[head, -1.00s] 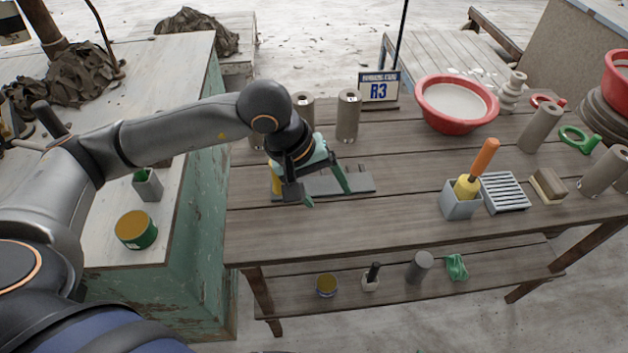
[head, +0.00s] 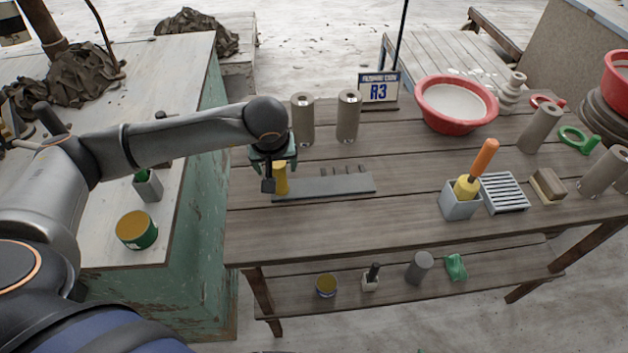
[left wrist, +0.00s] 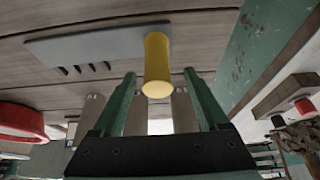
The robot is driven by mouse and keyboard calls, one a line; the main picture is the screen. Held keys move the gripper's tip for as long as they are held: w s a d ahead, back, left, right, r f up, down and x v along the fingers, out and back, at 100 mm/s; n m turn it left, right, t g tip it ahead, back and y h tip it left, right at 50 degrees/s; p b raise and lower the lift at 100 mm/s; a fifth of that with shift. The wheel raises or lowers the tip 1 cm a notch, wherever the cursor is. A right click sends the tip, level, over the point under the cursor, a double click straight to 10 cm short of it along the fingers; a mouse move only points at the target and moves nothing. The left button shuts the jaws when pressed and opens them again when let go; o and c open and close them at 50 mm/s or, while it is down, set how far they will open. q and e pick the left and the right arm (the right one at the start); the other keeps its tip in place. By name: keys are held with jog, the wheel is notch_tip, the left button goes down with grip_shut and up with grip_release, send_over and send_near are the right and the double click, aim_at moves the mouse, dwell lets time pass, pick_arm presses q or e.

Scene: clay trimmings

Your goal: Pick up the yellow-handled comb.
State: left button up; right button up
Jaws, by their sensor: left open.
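The comb's yellow handle (head: 281,178) stands up at the left end of a flat grey strip (head: 320,186) on the wooden table. Several short dark prongs show along the strip's far edge. In the left wrist view the yellow handle (left wrist: 157,65) points toward the camera, with the grey strip (left wrist: 90,45) to its left. My left gripper (head: 279,172) is open at the handle and partly covers it in the head view. In the left wrist view the handle shows between the green fingers (left wrist: 161,82); contact cannot be told. My right gripper is not in view.
A red basin (head: 456,104) and a grey holder (head: 461,206) with an orange-handled tool are to the right. The tabletop in front of the strip is clear.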

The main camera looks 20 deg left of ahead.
pick_arm(q)
jog(key=x, duration=0.3)
jog(key=shift+w+d+f, duration=0.1)
jog(key=shift+f, duration=0.2)
grip_shut()
dwell(0.3)
jog(key=shift+r, duration=0.1)
dwell(0.8)
